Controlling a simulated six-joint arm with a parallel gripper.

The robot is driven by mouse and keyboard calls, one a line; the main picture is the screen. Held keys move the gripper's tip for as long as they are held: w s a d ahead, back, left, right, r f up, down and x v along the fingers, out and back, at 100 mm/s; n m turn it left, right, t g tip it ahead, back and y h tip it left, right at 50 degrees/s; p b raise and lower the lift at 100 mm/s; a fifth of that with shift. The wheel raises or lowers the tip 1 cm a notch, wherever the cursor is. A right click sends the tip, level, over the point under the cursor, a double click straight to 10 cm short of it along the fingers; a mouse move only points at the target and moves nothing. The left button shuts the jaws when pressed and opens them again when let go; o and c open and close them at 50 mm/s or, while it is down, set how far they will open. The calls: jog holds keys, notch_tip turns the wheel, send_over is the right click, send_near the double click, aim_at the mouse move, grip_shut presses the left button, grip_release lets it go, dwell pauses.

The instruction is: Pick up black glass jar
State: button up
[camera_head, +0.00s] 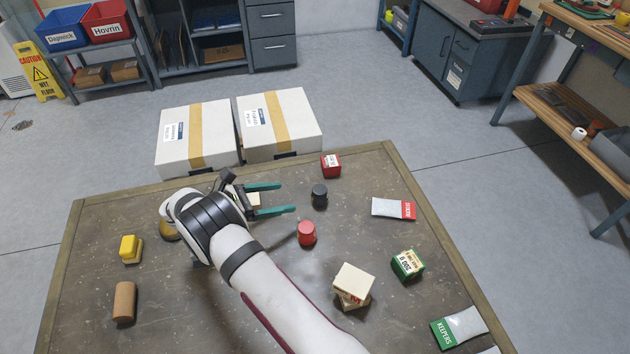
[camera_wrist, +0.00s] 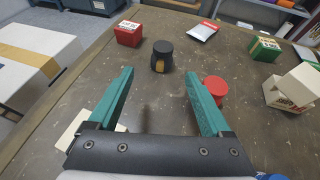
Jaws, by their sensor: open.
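The black glass jar (camera_head: 319,195) stands upright on the table, right of my gripper in the head view. It is small and dark, with a lid. In the wrist view the jar (camera_wrist: 161,58) stands beyond the fingertips, roughly between their lines, with a tan label patch low on its side. My gripper (camera_head: 288,197) has teal fingers spread apart, with nothing between them. It also shows in the wrist view (camera_wrist: 160,73). The fingers point toward the jar and are apart from it.
A red jar (camera_head: 307,234) stands close to the right finger in the wrist view. A red box (camera_head: 331,165) stands behind the black jar. A pouch (camera_head: 391,208), cream boxes (camera_head: 353,280) and a green box (camera_head: 407,264) are right. White cartons (camera_head: 280,122) stand beyond the table edge.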

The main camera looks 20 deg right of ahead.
send_near(329, 197)
jog(key=d, duration=0.1)
jog(key=w+d, duration=0.1)
jog(key=d, duration=0.1)
jog(key=shift+w+d+r, duration=0.2)
jog(key=shift+d+r, duration=0.05)
jog(key=shift+r, duration=0.05)
jog(key=x, duration=0.5)
jog(key=shift+s+d, duration=0.15)
jog(key=shift+d, duration=0.35)
grip_shut()
